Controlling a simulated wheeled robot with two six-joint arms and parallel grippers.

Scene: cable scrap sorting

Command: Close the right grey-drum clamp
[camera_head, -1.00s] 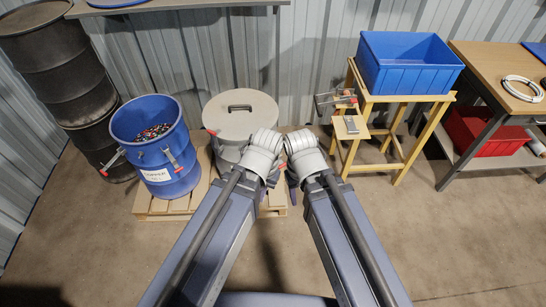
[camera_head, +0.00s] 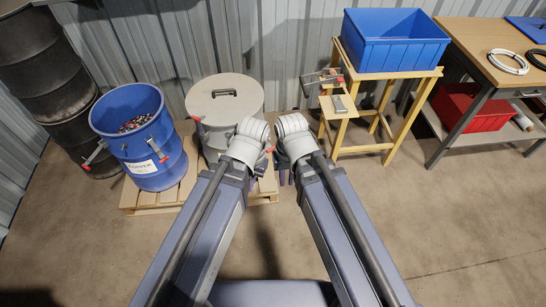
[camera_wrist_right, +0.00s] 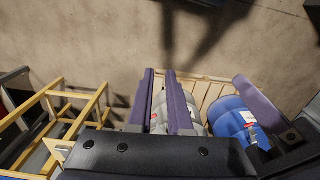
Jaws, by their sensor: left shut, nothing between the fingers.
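The grey drum (camera_head: 224,98) has a round lid with a black handle and stands on a pallet in the head view. A red-ended clamp shows on its left side; a small red bit (camera_head: 269,148) shows on its right, mostly hidden by my wrists. In the right wrist view the grey drum (camera_wrist_right: 161,118) shows between the two purple fingers of my right gripper (camera_wrist_right: 161,72), which are apart with nothing seen held. A purple finger of my left gripper (camera_wrist_right: 252,97) shows at the right there. Both grippers are mostly hidden behind my wrists in the head view.
A blue drum (camera_head: 137,163) of scrap stands left of the grey drum on the pallet (camera_head: 150,198). Black drums (camera_head: 45,70) stand further left. A wooden stand (camera_head: 365,78) holding a blue bin (camera_head: 396,48) is at the right, beside a workbench (camera_head: 470,50). The floor at right is clear.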

